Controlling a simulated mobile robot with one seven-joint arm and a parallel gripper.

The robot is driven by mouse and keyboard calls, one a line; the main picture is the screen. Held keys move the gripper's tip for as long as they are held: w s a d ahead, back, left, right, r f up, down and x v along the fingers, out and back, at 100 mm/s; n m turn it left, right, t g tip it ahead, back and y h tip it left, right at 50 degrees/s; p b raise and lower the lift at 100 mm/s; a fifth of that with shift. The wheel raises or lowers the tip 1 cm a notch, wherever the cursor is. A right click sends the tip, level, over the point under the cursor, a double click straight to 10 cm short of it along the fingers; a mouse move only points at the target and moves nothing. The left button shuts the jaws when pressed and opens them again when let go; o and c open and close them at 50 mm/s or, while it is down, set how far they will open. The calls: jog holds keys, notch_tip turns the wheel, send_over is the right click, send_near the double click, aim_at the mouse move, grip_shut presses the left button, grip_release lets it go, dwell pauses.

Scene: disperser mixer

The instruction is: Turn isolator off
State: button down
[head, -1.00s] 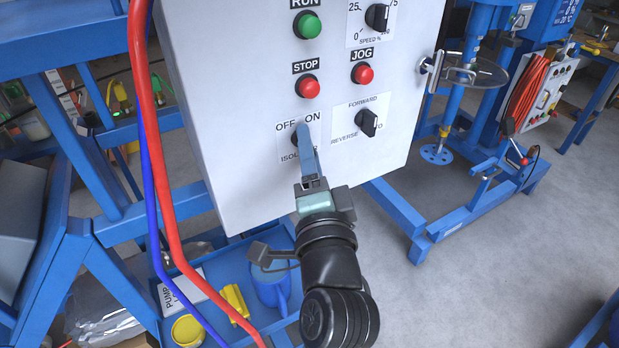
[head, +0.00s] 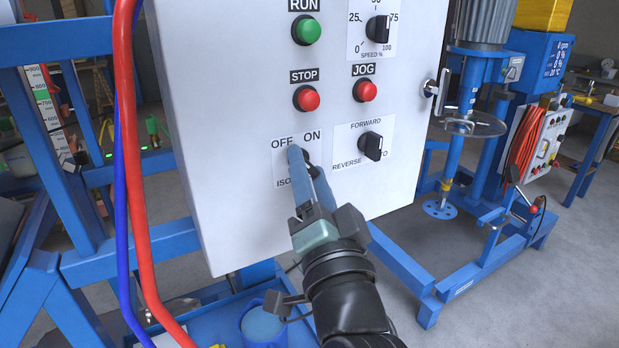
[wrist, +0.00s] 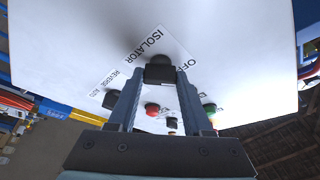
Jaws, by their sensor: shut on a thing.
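The isolator label (head: 279,160) is on the white control panel's lower left, with OFF at left and ON at right. My gripper (head: 302,158) reaches up to it from below, its blue fingers over the isolator knob and leaning up-left toward OFF. The knob is mostly hidden in the head view. In the wrist view the black isolator knob (wrist: 160,70) sits between the tips of my gripper (wrist: 160,76), which is shut on it. I cannot tell the knob's exact pointing from here.
Beside the isolator is the FORWARD/REVERSE switch (head: 372,146). Above are the red STOP button (head: 306,98), red JOG button (head: 364,90), green RUN button (head: 306,30) and speed dial (head: 379,28). Red and blue hoses (head: 133,190) run down the left. A door handle (head: 436,90) protrudes at right.

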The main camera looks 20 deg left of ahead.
jog(key=shift+c, duration=1.6)
grip_release()
jog(key=b+v, duration=0.3)
jog(key=v, duration=1)
